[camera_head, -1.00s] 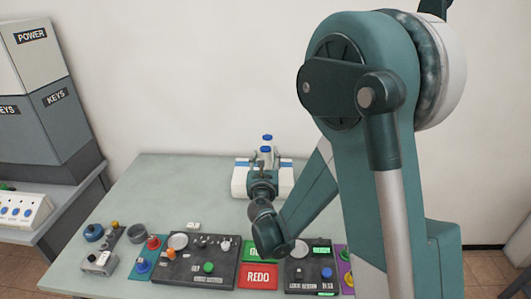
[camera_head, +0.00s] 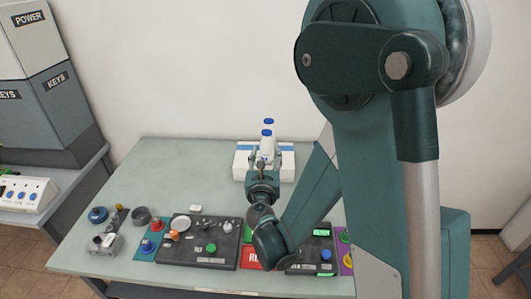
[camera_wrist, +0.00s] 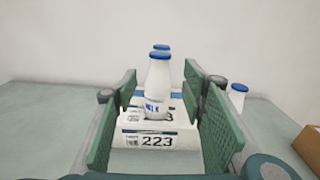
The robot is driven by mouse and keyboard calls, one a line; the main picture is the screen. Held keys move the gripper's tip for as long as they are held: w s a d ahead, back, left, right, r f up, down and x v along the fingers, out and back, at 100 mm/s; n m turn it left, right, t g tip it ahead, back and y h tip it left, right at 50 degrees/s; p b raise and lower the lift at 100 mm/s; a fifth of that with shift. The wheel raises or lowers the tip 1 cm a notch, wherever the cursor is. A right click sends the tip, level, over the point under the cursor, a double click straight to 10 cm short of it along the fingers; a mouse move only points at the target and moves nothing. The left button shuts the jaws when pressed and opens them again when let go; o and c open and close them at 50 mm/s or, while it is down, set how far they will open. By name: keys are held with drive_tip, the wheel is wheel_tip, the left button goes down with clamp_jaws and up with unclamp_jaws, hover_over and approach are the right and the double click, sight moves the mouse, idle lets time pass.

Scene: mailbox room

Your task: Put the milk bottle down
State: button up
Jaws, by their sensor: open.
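A white milk bottle with a blue cap (camera_wrist: 157,88) stands upright on a white block labelled 223 (camera_wrist: 157,138). It also shows in the head view (camera_head: 267,147). A second milk bottle (camera_head: 268,123) is right behind it, mostly hidden in the wrist view. My gripper (camera_wrist: 160,95) is open, its green fingers to either side of the near bottle with gaps between. In the head view my gripper (camera_head: 263,160) is on the near side of the bottle, apart from it. A third bottle (camera_wrist: 238,96) shows right of the fingers in the wrist view.
Small loose parts lie at front left. The table's left middle (camera_head: 155,180) is clear. A brown box (camera_wrist: 308,146) shows at right in the wrist view.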

drive_tip(key=shift+d, duration=0.1)
idle(0.5)
drive_tip(key=s+d+r+m+g+h, duration=0.1)
drive_tip(key=s+d+r+m+g, duration=0.15)
drive_tip(key=d+m, duration=0.45)
drive_tip(key=s+d+r+m+g+h, duration=0.1)
drive_tip(key=s+d+r+m+h, duration=0.1)
drive_tip(key=s+d+m, duration=0.5)
drive_tip(key=d+r+m+g+h, duration=0.15)
drive_tip(key=d+m, duration=0.35)
drive_tip(key=d, duration=0.5)
drive_tip(key=s+d+m+g+y, duration=0.1)
drive_tip(key=s+m+g+y, duration=0.1)
drive_tip(key=s+m, duration=0.7)
drive_tip(key=s+d+m+g+y, duration=0.2)
drive_tip(key=s+m, duration=0.6)
drive_tip(key=s, duration=1)
drive_tip(key=shift+d+f+m+g, duration=0.15)
drive_tip(key=shift+f+m+g, duration=0.25)
drive_tip(key=shift+g, duration=0.6)
